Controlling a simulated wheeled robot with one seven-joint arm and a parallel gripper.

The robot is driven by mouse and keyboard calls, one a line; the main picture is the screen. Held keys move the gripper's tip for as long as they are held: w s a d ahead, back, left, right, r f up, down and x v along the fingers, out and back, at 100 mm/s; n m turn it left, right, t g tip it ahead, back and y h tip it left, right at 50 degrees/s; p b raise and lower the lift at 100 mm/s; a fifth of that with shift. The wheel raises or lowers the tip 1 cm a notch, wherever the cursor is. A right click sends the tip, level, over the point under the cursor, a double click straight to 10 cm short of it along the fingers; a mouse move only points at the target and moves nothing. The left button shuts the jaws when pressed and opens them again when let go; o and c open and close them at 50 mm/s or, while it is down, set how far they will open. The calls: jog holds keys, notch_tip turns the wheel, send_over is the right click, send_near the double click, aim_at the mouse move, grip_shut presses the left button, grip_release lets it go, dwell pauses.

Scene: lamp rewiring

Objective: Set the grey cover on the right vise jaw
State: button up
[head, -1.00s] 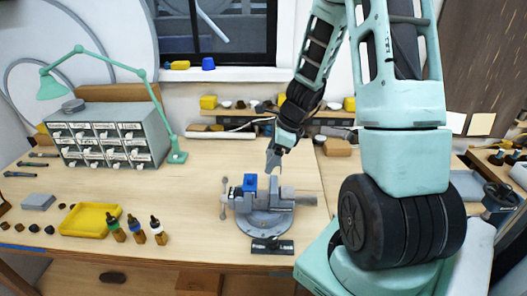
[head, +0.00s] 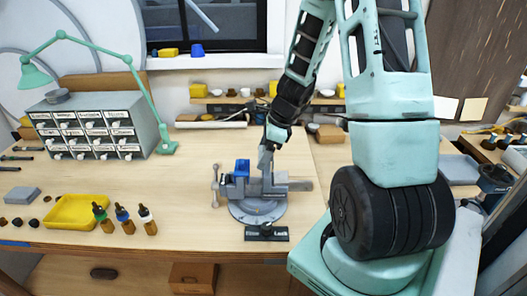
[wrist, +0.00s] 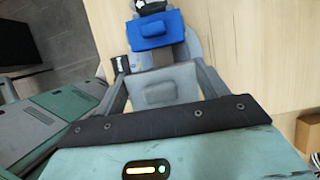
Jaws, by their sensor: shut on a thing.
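The grey vise (head: 257,209) stands on the workbench, with a blue cover (head: 242,168) on its left jaw. The blue cover also shows in the wrist view (wrist: 155,30). My gripper (head: 266,166) is down at the right vise jaw, just right of the blue cover. In the wrist view, its fingers (wrist: 163,92) are shut on the grey cover (wrist: 160,91), a pale block with a raised pad, one finger at each side. The right jaw is mostly hidden under the cover and fingers, so I cannot tell whether the cover rests fully on it.
A yellow tray (head: 80,212) and several dropper bottles (head: 122,220) stand left of the vise. A grey drawer cabinet (head: 97,128) and green lamp (head: 31,75) are at the back left. A black-and-silver plate (head: 266,233) lies before the vise. Bench between cabinet and vise is clear.

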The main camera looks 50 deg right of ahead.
aim_at(265, 170)
jog(key=shift+f+b, duration=1.5)
jog(key=shift+f, duration=0.35)
jog(key=shift+s+a+f+b, duration=0.1)
jog(key=shift+s+f+b, duration=0.4)
jog(key=shift+f+b, duration=0.3)
jog(key=shift+f, duration=0.1)
jog(key=o, duration=1.1)
jog(key=shift+w+r, duration=0.15)
jog(key=shift+r, duration=0.35)
jog(key=w+v, duration=0.1)
jog(key=v, duration=1.7)
jog(key=shift+d+r, duration=0.2)
jog(key=shift+r, duration=0.2)
